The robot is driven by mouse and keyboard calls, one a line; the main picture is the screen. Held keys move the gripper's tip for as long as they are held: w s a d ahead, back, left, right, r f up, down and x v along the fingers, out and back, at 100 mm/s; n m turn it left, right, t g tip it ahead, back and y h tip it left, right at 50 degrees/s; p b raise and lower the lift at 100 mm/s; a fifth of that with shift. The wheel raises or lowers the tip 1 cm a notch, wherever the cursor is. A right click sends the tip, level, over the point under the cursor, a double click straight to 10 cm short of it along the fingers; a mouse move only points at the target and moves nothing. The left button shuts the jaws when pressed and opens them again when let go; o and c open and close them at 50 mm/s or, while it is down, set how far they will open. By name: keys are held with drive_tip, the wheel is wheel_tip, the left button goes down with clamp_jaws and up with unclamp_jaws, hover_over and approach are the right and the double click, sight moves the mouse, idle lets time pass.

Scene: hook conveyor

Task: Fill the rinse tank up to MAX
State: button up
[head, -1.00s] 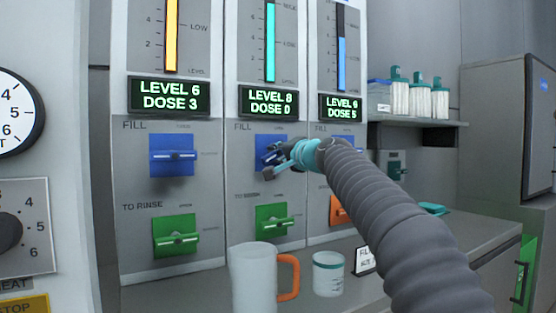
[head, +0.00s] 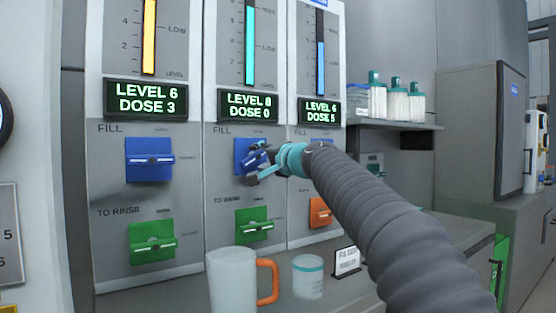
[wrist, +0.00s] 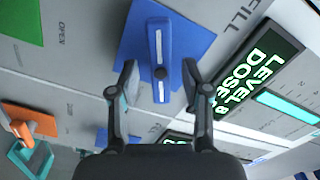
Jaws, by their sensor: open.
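Three dosing panels stand side by side. The left display (head: 146,98) reads LEVEL 6 DOSE 3, with a yellow gauge (head: 149,38). The middle display (head: 249,105) reads LEVEL 8 DOSE 0, with a turquoise gauge (head: 250,45). The right display (head: 319,111) appears to read LEVEL 6 DOSE 5, with a blue gauge (head: 320,40). "TO RINSE" is written above the left green valve (head: 152,240). My gripper (head: 256,172) is at the middle blue FILL valve. In the wrist view, its open fingers (wrist: 159,82) stand either side of that valve's blue handle (wrist: 160,45); contact is unclear.
The left blue FILL valve (head: 149,160), middle green valve (head: 254,225) and right orange valve (head: 320,212) are nearby. A mug with an orange handle (head: 267,282) and a small cup (head: 308,277) stand on the counter below. A shelf (head: 395,125) holds several bottles.

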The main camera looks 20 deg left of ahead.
drive_tip(key=v, duration=0.9)
drive_tip(key=shift+s+d, duration=0.2)
drive_tip(key=shift+d, duration=0.1)
idle(2.5)
